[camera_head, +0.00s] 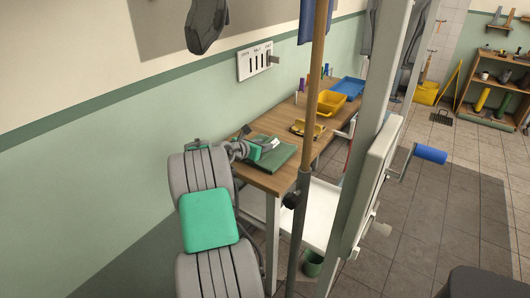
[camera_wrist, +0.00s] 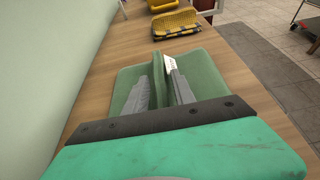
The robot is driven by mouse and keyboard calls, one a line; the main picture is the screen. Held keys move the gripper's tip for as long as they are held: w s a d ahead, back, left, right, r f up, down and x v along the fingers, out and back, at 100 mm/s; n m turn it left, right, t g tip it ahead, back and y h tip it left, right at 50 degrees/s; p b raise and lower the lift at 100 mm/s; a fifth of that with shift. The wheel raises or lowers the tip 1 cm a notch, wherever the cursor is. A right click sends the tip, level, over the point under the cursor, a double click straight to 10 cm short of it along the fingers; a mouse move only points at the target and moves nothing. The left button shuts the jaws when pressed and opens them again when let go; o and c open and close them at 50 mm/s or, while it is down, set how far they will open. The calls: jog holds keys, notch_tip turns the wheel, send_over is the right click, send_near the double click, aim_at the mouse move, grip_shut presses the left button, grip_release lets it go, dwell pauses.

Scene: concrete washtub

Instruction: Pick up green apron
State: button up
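The green apron (camera_head: 277,154) lies folded on the near end of the wooden table, beside the wall. In the wrist view the apron (camera_wrist: 212,72) lies spread flat, with a raised fold along its middle and a small white tag at the fold's far end. My gripper (camera_head: 262,147) reaches down over the apron. In the wrist view my gripper's (camera_wrist: 162,80) two grey fingers stand close together, one on each side of the raised fold, and appear shut on it. The rest of the apron still rests on the table. The fingertips' lowest contact is partly hidden by cloth.
A yellow-and-black item (camera_head: 307,129) lies beyond the apron, then a yellow tray (camera_head: 331,102) and a blue tray (camera_head: 348,87). A wall (camera_head: 110,130) runs close along the table's left side. A brown pole (camera_head: 314,90) stands in front of the table.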

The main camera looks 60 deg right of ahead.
grip_shut()
jog(key=shift+r, duration=0.1)
dwell(0.5)
